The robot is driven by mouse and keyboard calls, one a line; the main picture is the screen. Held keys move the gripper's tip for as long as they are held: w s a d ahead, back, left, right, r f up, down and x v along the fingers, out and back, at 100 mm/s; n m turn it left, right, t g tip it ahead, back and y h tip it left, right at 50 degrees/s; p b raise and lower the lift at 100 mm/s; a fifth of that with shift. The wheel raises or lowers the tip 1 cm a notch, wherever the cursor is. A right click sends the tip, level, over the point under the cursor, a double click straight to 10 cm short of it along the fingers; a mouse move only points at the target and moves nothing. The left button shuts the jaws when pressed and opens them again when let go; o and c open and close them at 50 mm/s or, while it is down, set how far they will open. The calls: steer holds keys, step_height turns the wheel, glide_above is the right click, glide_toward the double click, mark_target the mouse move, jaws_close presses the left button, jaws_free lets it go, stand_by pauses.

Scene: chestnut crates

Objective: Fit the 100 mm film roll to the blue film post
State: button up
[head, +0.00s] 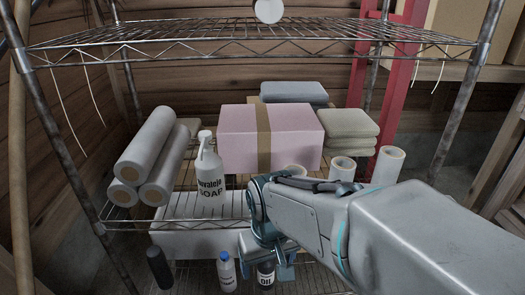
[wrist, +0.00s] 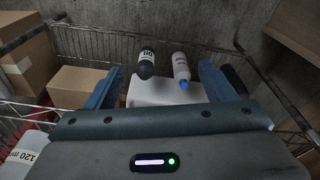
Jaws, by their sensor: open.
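My gripper (head: 268,250) is low in front of the wire shelf in the head view, partly hidden by my own arm. In the wrist view its two blue fingers (wrist: 161,75) are apart with nothing held between them. Short pale rolls stand on the shelf at the right in the head view: one (head: 342,168) in the middle, one (head: 388,165) further right, and one (head: 295,170) mostly hidden behind my arm. No size can be read on these. A white roll marked "120 mm" (wrist: 22,152) shows at the wrist view's lower left. I cannot make out the blue film post.
Three long grey rolls (head: 148,155) are stacked at left. A soap bottle (head: 209,175), a pink taped box (head: 240,137) and folded cloths (head: 347,130) share the shelf. Below are a white bin (head: 185,240), a blue-capped bottle (head: 227,272) and an oil bottle (wrist: 146,66).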

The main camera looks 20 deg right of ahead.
mark_target(295, 170)
steer(key=w+d+r+m+t+h+p, duration=0.25)
steer(key=w+d+r+m+p, duration=0.75)
steer(key=w+r+p, duration=0.5)
steer(key=shift+n+g+h, duration=0.25)
steer(key=shift+n+g, duration=0.1)
steer(key=shift+n, duration=0.05)
steer(key=b+x, duration=0.2)
steer(key=x, duration=0.2)
steer(key=d+b+x, duration=0.1)
steer(key=b+x, duration=0.1)
steer(key=x, duration=0.3)
steer(key=b+x, duration=0.2)
steer(key=x, duration=0.2)
steer(key=shift+w+d, duration=0.25)
steer(key=shift+w, duration=0.05)
steer(key=shift+r, duration=0.15)
steer(key=c, duration=1.2)
